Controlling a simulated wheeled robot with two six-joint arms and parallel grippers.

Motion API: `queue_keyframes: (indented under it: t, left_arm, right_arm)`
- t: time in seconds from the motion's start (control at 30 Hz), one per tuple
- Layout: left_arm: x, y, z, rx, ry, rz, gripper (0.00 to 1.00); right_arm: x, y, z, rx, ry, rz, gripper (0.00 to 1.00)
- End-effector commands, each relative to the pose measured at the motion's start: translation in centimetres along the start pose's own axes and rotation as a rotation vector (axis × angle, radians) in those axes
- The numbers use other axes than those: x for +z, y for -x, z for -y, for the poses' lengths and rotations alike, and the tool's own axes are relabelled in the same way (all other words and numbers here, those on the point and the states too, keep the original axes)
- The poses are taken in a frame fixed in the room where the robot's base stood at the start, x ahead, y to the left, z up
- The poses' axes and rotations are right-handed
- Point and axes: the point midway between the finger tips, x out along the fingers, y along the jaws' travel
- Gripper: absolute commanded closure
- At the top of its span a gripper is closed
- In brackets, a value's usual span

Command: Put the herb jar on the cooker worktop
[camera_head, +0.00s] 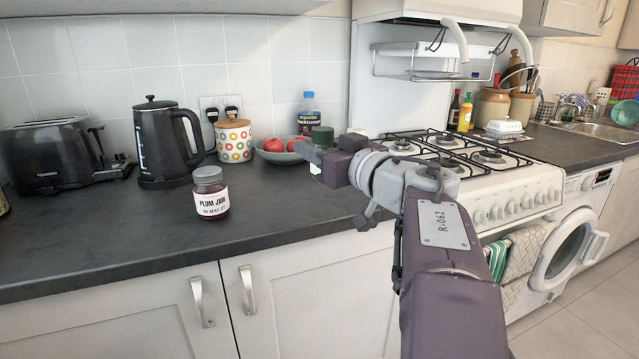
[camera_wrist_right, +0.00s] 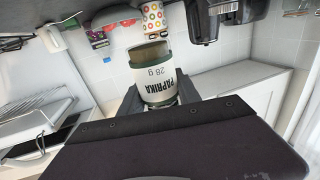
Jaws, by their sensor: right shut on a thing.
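The herb jar, a white-labelled jar marked PAPRIKA, shows in the right wrist view (camera_wrist_right: 153,75). In the head view its dark green lid (camera_head: 322,135) shows above my right gripper (camera_head: 325,158), and most of its body is hidden. My right gripper is shut on the jar and holds it in front of the fruit bowl, left of the cooker. I cannot tell how high it is above the dark counter. The white cooker (camera_head: 515,196) has a gas hob top with black pan supports (camera_head: 455,147). My left gripper is not in view.
A plum jam jar (camera_head: 211,195), kettle (camera_head: 165,140), toaster (camera_head: 62,156), spotted canister (camera_head: 234,141) and fruit bowl (camera_head: 283,152) stand on the left counter (camera_head: 110,235). Right of the cooker, a worktop (camera_head: 570,145) holds a butter dish (camera_head: 505,126) and crocks. A rack (camera_head: 425,62) hangs above the hob.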

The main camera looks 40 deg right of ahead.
Motion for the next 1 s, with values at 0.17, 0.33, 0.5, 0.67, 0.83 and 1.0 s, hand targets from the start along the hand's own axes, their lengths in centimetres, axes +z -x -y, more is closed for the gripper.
queue_keyframes:
  t: [0.17, 0.33, 0.5, 0.67, 0.83, 1.0]
  left_arm:
    - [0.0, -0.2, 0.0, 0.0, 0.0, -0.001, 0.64]
    - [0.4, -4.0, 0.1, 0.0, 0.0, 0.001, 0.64]
    - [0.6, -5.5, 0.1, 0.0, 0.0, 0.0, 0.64]
    - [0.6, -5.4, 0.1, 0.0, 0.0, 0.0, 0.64]
    - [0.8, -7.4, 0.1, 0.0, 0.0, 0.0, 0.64]
    - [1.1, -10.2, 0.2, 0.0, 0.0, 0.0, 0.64]
  right_arm:
    - [2.5, -3.2, 0.5, -0.009, -0.005, 0.006, 1.0]
    - [5.9, -8.0, 0.8, -0.007, -0.002, 0.003, 1.0]
    - [7.0, -11.0, 1.0, -0.003, -0.001, 0.001, 1.0]
    - [7.0, -11.6, 1.0, 0.0, 0.0, 0.0, 1.0]
    - [8.9, -11.6, 0.9, 0.0, 0.0, 0.001, 1.0]
    - [11.5, -11.5, 0.9, 0.0, -0.002, 0.0, 1.0]
